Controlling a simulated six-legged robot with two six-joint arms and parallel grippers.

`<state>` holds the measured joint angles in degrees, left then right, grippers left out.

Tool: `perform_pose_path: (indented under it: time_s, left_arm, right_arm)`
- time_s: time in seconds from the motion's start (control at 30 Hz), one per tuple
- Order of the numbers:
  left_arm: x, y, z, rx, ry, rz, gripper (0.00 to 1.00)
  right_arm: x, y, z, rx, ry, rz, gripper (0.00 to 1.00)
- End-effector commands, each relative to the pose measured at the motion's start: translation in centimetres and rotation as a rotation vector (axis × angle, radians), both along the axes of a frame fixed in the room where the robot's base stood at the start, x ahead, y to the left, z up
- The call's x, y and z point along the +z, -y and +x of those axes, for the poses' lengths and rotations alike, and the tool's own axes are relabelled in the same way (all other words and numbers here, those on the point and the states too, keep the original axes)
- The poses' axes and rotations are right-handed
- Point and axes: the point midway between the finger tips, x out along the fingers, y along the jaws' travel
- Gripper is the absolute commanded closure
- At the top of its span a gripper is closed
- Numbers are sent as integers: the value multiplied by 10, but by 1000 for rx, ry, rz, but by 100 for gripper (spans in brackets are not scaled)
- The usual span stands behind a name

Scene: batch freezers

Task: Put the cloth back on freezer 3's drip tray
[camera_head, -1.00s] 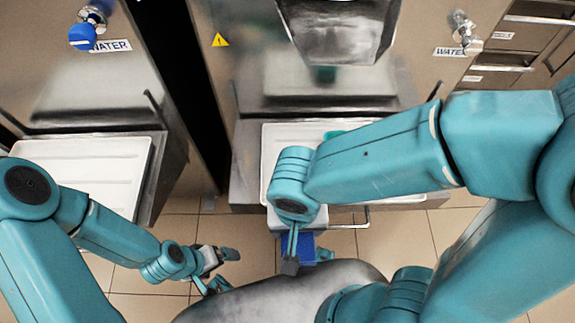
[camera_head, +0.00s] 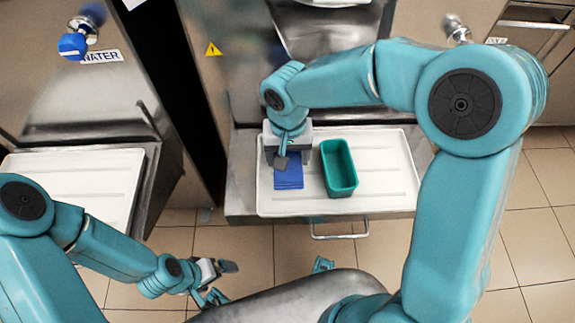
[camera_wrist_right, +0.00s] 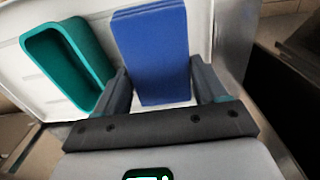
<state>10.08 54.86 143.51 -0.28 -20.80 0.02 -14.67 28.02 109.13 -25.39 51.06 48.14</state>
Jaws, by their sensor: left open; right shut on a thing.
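The folded blue cloth (camera_head: 289,177) is at the left part of a white drip tray (camera_head: 388,180) on the middle freezer. My right gripper (camera_head: 287,160) is above that tray, shut on the cloth. In the right wrist view, the cloth (camera_wrist_right: 152,55) sits between the two fingers of my right gripper (camera_wrist_right: 163,88), with the white tray behind it. I cannot tell whether the cloth touches the tray. My left gripper (camera_head: 223,283) is open and empty, low over the floor at the lower left of the middle freezer. No freezer number is readable.
An open green container (camera_head: 339,168) stands on the tray, just right of the cloth; it also shows in the right wrist view (camera_wrist_right: 68,62). Bare tray lies to its right. A wire handle (camera_head: 340,232) sticks out below the tray. Another white tray (camera_head: 85,180) is at left.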

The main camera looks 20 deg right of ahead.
Motion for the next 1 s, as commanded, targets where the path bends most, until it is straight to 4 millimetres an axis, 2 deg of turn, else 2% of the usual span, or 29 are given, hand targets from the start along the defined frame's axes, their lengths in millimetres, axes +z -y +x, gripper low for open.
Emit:
perform_pose_path:
  time_s: [0.17, 0.4, 0.77, 0.8, 0.83, 0.87, 1.0]
  left_arm:
    - [-6, 0, 0, 0, 0, 0, 3]
    - [-23, 0, 0, 0, 0, 0, 3]
    - [-25, 0, 0, 0, 0, 0, 3]
    - [-23, 0, 0, 0, 0, 0, 3]
    - [-23, 0, 0, 0, 0, 0, 3]
    - [-23, 0, 0, 0, 0, 0, 3]
    - [-23, 0, 0, 0, 0, 0, 3]
  right_arm:
    - [-15, 0, 1, -2, 0, 1, 63]
    - [-55, 0, 2, -2, 0, 1, 63]
    - [-58, 1, 5, -2, 2, 1, 63]
    - [-57, 1, 5, -2, 2, 1, 19]
    - [-56, 1, 5, -2, 2, 1, 9]
    - [-56, 1, 5, -2, 2, 1, 3]
    - [-56, 1, 4, -2, 2, 1, 3]
